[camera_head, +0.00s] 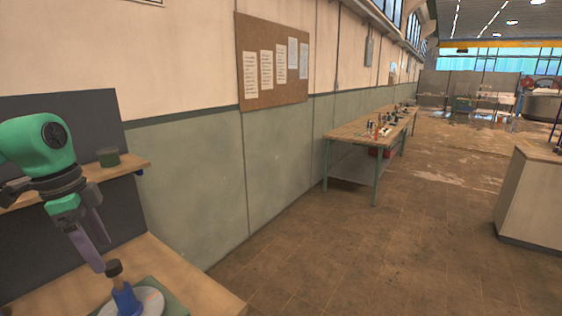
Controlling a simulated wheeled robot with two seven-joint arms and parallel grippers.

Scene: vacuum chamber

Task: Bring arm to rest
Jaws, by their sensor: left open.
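My left arm comes in from the left edge, with a green wrist and a dark joint. My left gripper (98,250) points down over the near table and its long grey-purple fingers are apart. Just below and right of the fingertips is a blue post with a dark knob (124,293). It stands on a pale round disc (150,302). The fingers hold nothing that I can see; whether a fingertip touches the knob I cannot tell. My right gripper is not in view.
A long workbench (350,134) with tools stands along the wall. A pale cabinet (532,198) is at right. The brown floor between is clear.

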